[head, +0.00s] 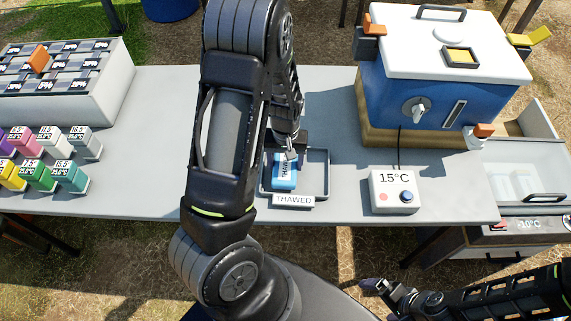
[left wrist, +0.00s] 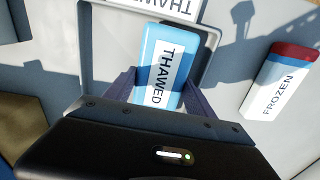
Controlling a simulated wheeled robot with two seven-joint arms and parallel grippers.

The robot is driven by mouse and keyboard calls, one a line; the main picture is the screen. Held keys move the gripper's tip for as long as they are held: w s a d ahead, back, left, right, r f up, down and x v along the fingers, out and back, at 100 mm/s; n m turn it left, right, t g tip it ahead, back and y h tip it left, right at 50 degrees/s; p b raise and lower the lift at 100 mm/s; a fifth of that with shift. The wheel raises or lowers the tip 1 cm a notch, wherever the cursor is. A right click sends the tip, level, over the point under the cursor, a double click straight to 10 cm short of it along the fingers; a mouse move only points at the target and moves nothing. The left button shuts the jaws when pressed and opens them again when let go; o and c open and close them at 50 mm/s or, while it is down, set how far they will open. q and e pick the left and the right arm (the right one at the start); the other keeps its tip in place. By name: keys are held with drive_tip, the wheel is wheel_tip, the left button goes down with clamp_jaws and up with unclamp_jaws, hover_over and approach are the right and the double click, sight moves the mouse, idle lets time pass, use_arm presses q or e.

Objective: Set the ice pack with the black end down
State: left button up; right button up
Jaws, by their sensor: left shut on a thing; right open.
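A light blue ice pack labelled THAWED (head: 284,172) is at the left part of a dark-rimmed tray (head: 323,165) with a THAWED sign (head: 293,201) at its front. My left gripper (head: 292,152) is shut on this pack from the far side. The pack also shows in the left wrist view (left wrist: 165,57) between the fingers; its gripped end is hidden, and I see no black end on it. I cannot tell whether it touches the tray floor. A white and blue pack with a red end, labelled FROZEN (left wrist: 279,84), lies beside it. My right gripper (head: 385,290) is open and empty, low right.
A blue cooler with a white lid (head: 445,75) stands at the back right, with a 15°C display box (head: 394,192) in front. Several coloured labelled blocks (head: 40,160) and a battery-like case (head: 115,80) are at left. My left arm covers the middle of the table.

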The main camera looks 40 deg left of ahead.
sight(286, 163)
use_arm(q)
drive_tip(key=shift+f, duration=0.8)
drive_tip(key=shift+f, duration=0.25)
drive_tip(key=o, duration=1.7)
drive_tip(key=shift+r, duration=0.1)
wheel_tip(286, 163, up, 12)
drive_tip(key=shift+r, duration=0.15)
